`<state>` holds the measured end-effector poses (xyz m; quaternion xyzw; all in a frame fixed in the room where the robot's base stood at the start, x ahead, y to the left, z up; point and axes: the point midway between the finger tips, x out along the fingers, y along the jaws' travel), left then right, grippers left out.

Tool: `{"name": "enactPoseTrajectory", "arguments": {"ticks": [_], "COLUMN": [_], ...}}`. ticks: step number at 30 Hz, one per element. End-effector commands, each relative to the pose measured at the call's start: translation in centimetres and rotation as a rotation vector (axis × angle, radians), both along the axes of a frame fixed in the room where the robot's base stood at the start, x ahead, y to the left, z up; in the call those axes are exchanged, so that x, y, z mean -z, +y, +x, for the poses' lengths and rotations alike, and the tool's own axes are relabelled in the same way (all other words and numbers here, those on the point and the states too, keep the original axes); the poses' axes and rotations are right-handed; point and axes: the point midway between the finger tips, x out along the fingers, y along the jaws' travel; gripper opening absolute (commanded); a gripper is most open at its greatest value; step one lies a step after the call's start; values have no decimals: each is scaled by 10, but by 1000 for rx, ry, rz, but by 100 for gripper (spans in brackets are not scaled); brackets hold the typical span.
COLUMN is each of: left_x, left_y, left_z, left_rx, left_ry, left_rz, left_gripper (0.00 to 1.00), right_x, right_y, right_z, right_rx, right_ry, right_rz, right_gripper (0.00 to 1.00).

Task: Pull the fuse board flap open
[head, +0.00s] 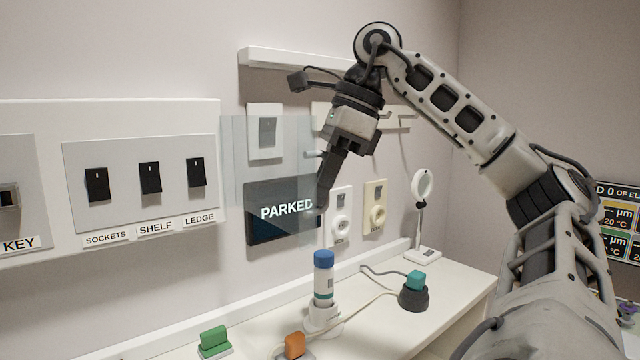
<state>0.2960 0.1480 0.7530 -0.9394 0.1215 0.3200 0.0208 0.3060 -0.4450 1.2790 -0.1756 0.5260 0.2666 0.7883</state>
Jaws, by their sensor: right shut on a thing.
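The fuse board flap looks like the clear, see-through panel (237,150) in front of the wall, in the middle of the head view. A white switch plate and part of a dark sign show through it. My right gripper (319,207) comes down from above at the panel's right edge. Its fingers are shut on the flap there; the exact grip point is small and partly hidden by the fingers. My left gripper is out of view.
A switch panel (140,185) is on the left wall, with a dark PARKED sign (270,228) right of it. Below, a white ledge (385,325) holds a blue-capped bottle (323,282), a teal-topped plug (414,290) and a round-headed lamp (421,190).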

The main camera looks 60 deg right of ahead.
Motion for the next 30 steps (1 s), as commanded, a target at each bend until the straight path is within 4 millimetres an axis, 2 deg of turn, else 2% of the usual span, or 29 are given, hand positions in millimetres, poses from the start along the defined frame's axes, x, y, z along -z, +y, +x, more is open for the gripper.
{"name": "enactPoseTrajectory", "arguments": {"ticks": [5,6,7,8,16,20,23,30], "left_x": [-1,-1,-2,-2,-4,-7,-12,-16], "left_y": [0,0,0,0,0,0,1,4], "left_z": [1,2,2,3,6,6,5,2], "left_rx": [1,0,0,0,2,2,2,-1], "left_ry": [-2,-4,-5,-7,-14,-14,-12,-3], "left_rz": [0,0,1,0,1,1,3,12], "left_gripper": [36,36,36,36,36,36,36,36], "right_x": [0,0,0,0,-1,-10,-27,-81], "right_y": [0,0,0,0,0,-3,-7,-20], "right_z": [-2,-2,-2,-2,-1,-4,-9,-26], "right_rx": [3,3,3,3,2,5,7,8], "right_ry": [10,11,10,10,5,6,5,6], "right_rz": [0,0,0,0,-1,-2,-3,-3], "right_gripper": [0,20,29,31,31,31,31,31]}}
